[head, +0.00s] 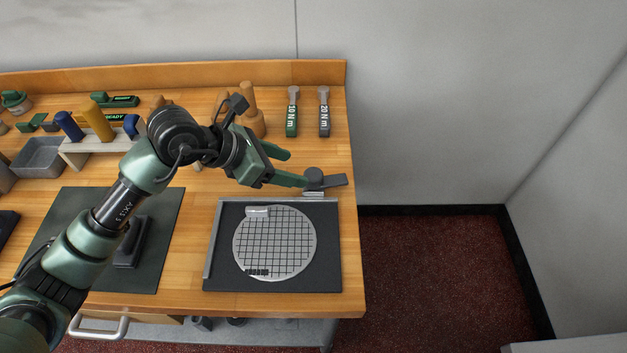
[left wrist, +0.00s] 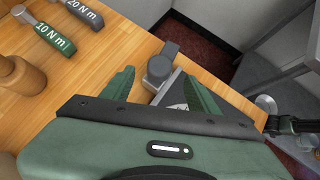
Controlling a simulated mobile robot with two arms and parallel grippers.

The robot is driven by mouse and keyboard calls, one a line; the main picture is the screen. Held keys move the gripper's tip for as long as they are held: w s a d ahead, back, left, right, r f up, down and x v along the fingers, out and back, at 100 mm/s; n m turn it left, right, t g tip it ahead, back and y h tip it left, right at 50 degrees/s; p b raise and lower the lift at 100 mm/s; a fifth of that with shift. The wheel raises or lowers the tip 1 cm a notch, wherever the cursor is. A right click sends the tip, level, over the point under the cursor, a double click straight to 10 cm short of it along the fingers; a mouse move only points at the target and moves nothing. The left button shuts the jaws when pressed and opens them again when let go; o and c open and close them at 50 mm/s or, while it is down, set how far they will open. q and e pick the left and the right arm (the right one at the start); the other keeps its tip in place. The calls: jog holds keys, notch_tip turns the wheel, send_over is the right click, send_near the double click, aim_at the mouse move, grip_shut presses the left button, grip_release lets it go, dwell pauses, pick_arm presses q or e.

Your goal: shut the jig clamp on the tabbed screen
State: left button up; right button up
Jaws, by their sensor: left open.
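The tabbed screen (head: 275,238) is a round light disc with a dark grid, lying flat on the dark jig plate (head: 327,272). A pale tab is at its upper left and a dark toothed strip at its lower left. The jig clamp (head: 316,178) is at the plate's back right, with a dark round knob and a dark arm pointing right. My left gripper (head: 295,168) is open, its lower finger close to the knob. In the left wrist view the clamp (left wrist: 163,62) shows beyond and between the open fingers of the gripper (left wrist: 159,74). Contact cannot be told. My right gripper is not in view.
Two torque tools, green (head: 292,112) and dark (head: 324,112), lie behind the gripper. Wooden pegs (head: 250,108) stand just behind it. A dark mat (head: 165,215) lies left of the jig. The table's right edge is close to the clamp, with open floor beyond.

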aim_at(311, 174)
pick_arm(q)
jog(key=p+x, duration=0.2)
jog(key=x, duration=0.6)
jog(key=shift+a, duration=0.1)
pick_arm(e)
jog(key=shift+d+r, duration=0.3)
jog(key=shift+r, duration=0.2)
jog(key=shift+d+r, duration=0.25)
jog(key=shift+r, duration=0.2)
pick_arm(q)
grip_shut()
